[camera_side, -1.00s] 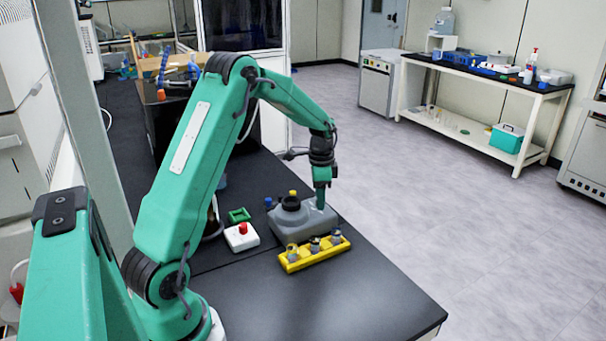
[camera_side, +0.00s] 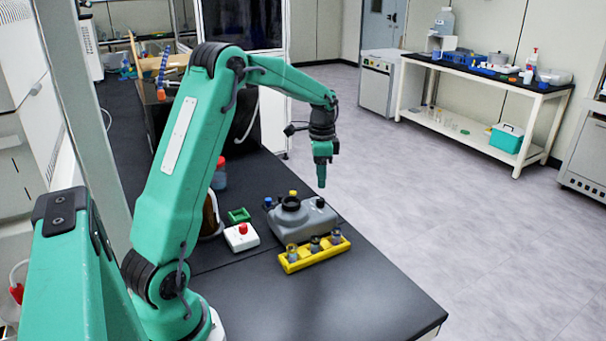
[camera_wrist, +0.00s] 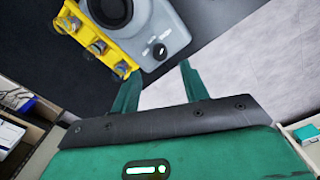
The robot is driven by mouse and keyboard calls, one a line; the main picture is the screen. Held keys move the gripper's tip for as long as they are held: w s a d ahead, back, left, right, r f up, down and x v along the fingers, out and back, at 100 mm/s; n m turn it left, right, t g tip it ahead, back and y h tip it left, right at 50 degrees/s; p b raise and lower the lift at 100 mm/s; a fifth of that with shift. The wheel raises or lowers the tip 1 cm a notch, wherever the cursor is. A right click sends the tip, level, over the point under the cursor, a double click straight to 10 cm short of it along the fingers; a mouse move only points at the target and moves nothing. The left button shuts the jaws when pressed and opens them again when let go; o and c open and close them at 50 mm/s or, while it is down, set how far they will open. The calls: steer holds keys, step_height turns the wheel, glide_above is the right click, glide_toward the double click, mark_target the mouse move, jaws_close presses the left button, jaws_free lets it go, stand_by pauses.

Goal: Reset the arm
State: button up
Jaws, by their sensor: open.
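My gripper is raised clear of the unit in the side view.
A yellow rack (camera_side: 292,266) holding several small vials stands in front of the grey unit. A white box with a red button (camera_side: 242,230) and a green square frame (camera_side: 239,215) sit to its left. The front of the black bench (camera_side: 330,305) is clear.

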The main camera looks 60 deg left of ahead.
steer(key=shift+r, duration=0.35)
steer(key=s+d+r+n+t, duration=0.2)
steer(key=s+d+r, duration=0.6)
steer(key=d+r, duration=0.3)
steer(key=s+d+f+n+t, duration=0.1)
steer(key=s+d+n+t, duration=0.2)
steer(key=s+d, duration=0.8)
steer(key=s, duration=0.3)
steer(key=shift+s+t, duration=0.25)
steer(key=shift+t, duration=0.05)
